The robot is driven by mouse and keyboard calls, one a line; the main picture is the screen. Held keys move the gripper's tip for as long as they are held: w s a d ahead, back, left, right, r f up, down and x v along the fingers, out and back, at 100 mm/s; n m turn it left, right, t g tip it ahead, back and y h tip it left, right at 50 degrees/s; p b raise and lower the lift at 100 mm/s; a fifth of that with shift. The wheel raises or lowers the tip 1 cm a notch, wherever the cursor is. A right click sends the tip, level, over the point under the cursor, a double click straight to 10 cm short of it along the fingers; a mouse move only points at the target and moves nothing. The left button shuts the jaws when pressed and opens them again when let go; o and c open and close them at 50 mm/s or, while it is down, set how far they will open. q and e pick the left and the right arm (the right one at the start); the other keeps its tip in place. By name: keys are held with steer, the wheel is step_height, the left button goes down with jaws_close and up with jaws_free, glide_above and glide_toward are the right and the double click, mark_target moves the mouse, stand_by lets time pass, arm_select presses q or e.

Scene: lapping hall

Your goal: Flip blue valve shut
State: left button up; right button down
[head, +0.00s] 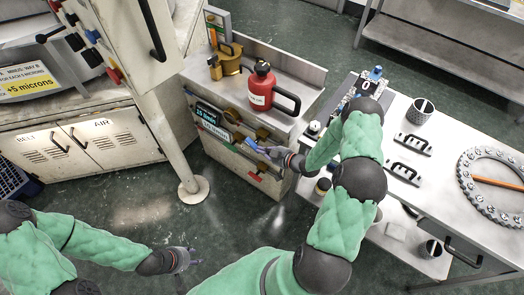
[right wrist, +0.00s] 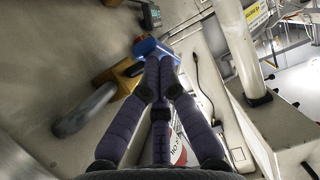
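The blue valve handle (head: 252,143) is on the front of the low cabinet, below the red can. It also shows in the right wrist view (right wrist: 148,47), beside a brass-coloured body. My right gripper (head: 268,151) is at the handle. In the right wrist view its fingers (right wrist: 160,66) are drawn together, with their tips at the blue handle. I cannot tell whether the handle is between them or only touched. My left gripper (head: 194,259) is empty over the floor at lower left, its fingers apart.
The red can (head: 261,88) and a brass-coloured pot (head: 230,59) stand on the cabinet top. A steel table (head: 446,135) with black-handled plates and a ring is at right. A pale post (head: 170,135) stands left of the cabinet. The floor between is clear.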

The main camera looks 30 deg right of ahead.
arm_select(q)
steer(key=shift+f+b, duration=1.6)
steer(key=shift+f, duration=0.15)
arm_select(e)
steer(key=shift+w+a+f, duration=0.1)
steer(key=shift+w+f, duration=0.05)
steer(key=shift+f, duration=0.85)
steer(key=shift+w+a+f, duration=0.1)
steer(key=shift+w+f, duration=0.05)
steer(key=shift+f, duration=0.85)
arm_select(q)
steer(key=shift+f+b, duration=0.35)
arm_select(e)
steer(key=shift+w+f, duration=0.3)
steer(key=shift+f, duration=0.1)
arm_select(q)
steer(key=shift+s+d+f, duration=0.1)
